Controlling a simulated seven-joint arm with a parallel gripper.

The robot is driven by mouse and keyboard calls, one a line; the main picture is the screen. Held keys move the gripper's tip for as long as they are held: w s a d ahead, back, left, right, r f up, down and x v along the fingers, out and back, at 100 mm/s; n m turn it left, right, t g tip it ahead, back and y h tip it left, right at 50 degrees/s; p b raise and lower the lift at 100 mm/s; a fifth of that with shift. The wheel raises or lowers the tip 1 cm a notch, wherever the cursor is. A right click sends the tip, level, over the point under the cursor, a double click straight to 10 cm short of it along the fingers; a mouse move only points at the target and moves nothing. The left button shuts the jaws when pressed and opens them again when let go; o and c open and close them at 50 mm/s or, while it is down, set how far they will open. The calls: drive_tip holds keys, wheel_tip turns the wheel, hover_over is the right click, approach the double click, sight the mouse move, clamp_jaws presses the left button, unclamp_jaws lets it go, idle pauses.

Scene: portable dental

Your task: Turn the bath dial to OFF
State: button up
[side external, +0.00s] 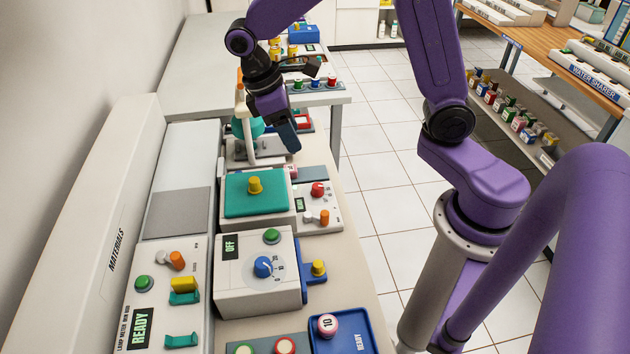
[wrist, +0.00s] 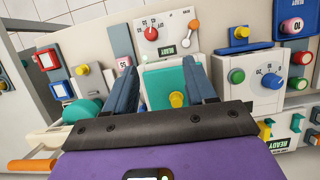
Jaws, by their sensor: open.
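No readable label says "bath", so I cannot tell for certain which dial is the bath's. A red dial (side external: 318,189) sits on a white panel beside a box with a teal lid (side external: 237,206) and yellow knob; the wrist view shows this dial (wrist: 151,33) with a number scale and a READY display. A blue dial (side external: 263,266) is on a nearer white box whose display reads OFF; it also shows in the wrist view (wrist: 271,81). My gripper (side external: 287,143) is open and empty above the bench, beyond the teal lid. In the wrist view its fingers (wrist: 159,70) frame that lid.
An orange-tipped lever (side external: 324,217) is close to the red dial. A blue bracket with a yellow knob (side external: 318,268) juts from the blue-dial box. The lamp meter panel (side external: 158,292) and a long wall (side external: 120,210) bound the left side. Open floor lies right of the bench.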

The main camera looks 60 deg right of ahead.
drive_tip(key=w+d+f, duration=0.1)
drive_tip(key=w, duration=0.2)
drive_tip(key=g, duration=0.1)
approach(317, 186)
drive_tip(key=shift+m, duration=0.3)
drive_tip(key=x, duration=0.8)
drive_tip(key=shift+s+f, duration=0.1)
drive_tip(key=shift+f, duration=0.15)
clamp_jaws()
